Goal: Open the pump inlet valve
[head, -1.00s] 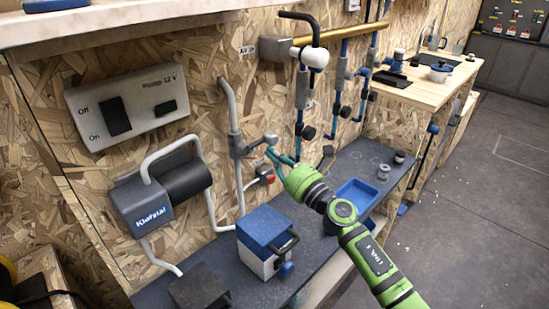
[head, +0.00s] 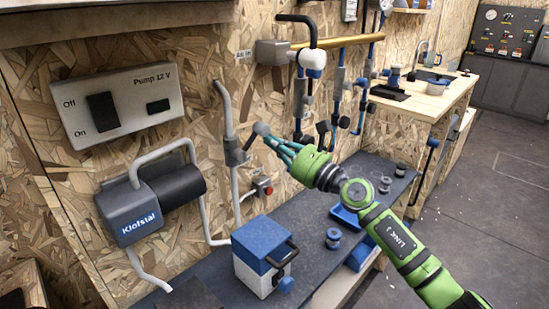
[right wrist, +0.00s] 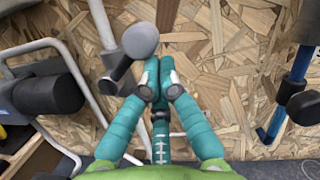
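The valve (head: 236,152) sits on the grey pipe right of the Klofstal pump (head: 150,205). Its lever ends in a grey round knob (head: 262,129) and points up to the right. In the right wrist view the knob (right wrist: 140,40) is large, just left of my fingertips. My right gripper (head: 268,140) has its teal fingers drawn together, tips right beside the lever, just below and right of the knob. In the right wrist view the gripper (right wrist: 154,68) shows nothing between its fingertips. Whether they touch the lever I cannot tell. My left gripper is out of view.
A blue and white box (head: 263,255) stands on the dark bench (head: 205,292) below. Blue valve pipes (head: 299,95) hang to the right. A Pump 12 V switch panel (head: 118,105) is upper left.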

